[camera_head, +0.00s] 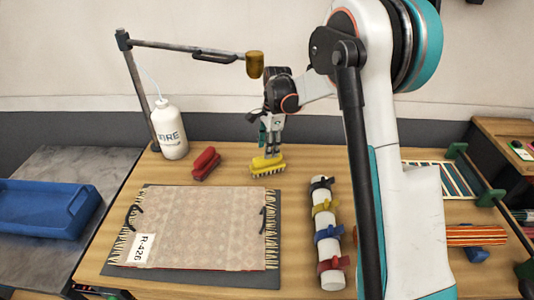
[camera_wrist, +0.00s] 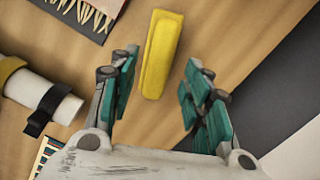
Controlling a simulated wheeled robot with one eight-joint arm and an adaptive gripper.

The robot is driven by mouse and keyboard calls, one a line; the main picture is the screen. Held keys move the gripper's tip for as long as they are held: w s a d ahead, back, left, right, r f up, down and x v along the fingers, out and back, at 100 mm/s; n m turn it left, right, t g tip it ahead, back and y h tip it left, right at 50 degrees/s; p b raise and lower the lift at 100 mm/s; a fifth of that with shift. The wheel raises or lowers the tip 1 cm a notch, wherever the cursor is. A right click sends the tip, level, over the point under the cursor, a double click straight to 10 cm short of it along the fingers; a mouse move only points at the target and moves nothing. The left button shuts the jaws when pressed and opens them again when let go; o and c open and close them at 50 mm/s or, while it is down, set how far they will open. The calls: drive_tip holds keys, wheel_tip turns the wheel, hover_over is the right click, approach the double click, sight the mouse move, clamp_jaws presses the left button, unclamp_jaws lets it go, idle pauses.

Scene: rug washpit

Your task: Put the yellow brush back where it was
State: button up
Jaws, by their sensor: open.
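The yellow brush (camera_head: 267,164) lies bristles down on the wooden table, behind the right corner of the rug and right of a red brush (camera_head: 206,163). In the head view my gripper (camera_head: 270,149) points down just above the yellow brush. In the wrist view the yellow brush (camera_wrist: 161,52) shows beyond and between the fingertips of my open gripper (camera_wrist: 160,75). Whether the fingers reach down beside its block cannot be told. Nothing is held.
A labelled rug (camera_head: 200,226) lies on a dark mat in front. A white bottle (camera_head: 171,135) and a lamp post (camera_head: 139,90) stand back left. A white roll with coloured straps (camera_head: 327,222) lies right of the rug. A blue tray (camera_head: 40,205) sits far left.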

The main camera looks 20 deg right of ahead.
wheel_tip(320, 180, up, 6)
drive_tip(key=p, duration=0.1)
drive_tip(key=shift+d+r, duration=0.15)
drive_tip(key=shift+d, duration=0.2)
